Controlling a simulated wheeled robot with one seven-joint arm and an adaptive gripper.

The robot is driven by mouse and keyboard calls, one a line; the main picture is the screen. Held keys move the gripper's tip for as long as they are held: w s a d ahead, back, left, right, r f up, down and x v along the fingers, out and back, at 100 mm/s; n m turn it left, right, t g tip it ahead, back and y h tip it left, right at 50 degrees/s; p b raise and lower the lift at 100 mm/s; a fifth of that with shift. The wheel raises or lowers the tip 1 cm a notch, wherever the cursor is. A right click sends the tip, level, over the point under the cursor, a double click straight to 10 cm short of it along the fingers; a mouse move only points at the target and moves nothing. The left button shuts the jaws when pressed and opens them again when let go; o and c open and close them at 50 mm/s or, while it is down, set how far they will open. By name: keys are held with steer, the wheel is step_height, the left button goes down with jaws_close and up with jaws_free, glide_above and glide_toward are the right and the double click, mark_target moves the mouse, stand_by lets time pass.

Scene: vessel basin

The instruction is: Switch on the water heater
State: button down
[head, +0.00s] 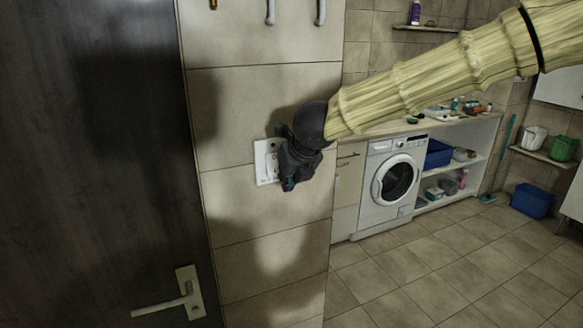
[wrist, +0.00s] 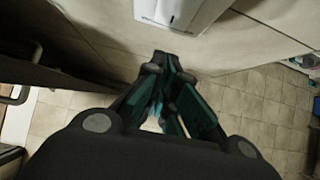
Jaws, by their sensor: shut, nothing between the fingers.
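A white switch plate (head: 262,170) is fixed on the tiled wall beside the dark door; I take it to be the water heater switch. My gripper (head: 289,184) is in front of its right part and hides that side. The white plate also shows at the top of the wrist view (wrist: 168,10), with a raised part on its face. There my gripper (wrist: 164,62) is shut and empty, its fingertips just below the plate in the picture. I cannot tell whether they touch the plate or wall. The switch's on or off state is not readable.
A dark door (head: 90,150) with a metal handle (head: 180,298) stands at left. Hooks (head: 320,12) hang on the wall above the plate. A washing machine (head: 392,185), a counter and shelves stand behind at right. The tiled floor (head: 450,265) at right is clear.

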mark_target(274, 164)
steer(key=w, duration=0.1)
steer(key=w+a+p, duration=0.1)
steer(key=w, duration=0.2)
steer(key=shift+a+f+p, duration=0.2)
steer(key=shift+f+p, duration=0.1)
